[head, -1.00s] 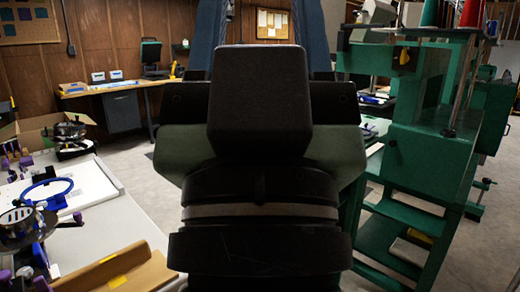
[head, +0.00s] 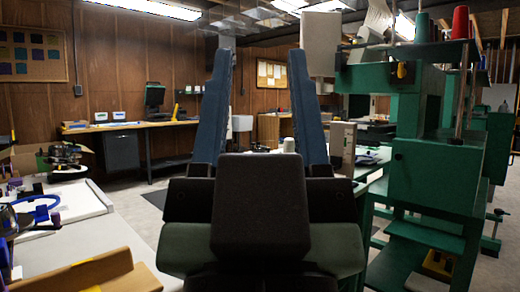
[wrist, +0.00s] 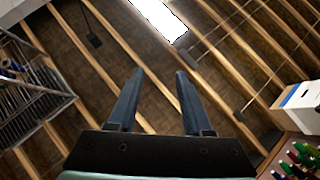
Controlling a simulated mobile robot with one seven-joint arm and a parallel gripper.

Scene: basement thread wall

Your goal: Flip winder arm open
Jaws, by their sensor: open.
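My gripper (head: 260,54) is open and empty, its two blue fingers pointing up in front of the wall in the head view. In the wrist view my gripper (wrist: 160,72) is also open, with only ceiling beams beyond its fingertips. A tall green machine (head: 432,165) stands to the right of my gripper, with a red thread cone (head: 460,22) and a green thread cone (head: 421,27) on top. A small yellow part (head: 402,70) sits under its upper arm. I cannot make out for certain which part is the winder arm. My gripper touches nothing visible.
A white table (head: 85,230) at the left holds a blue hoop (head: 32,212) and a tan holder (head: 95,272). A wooden desk (head: 140,125) stands along the back wall. Grey floor shows between table and desk. In the wrist view a bright ceiling light (wrist: 160,18) is above.

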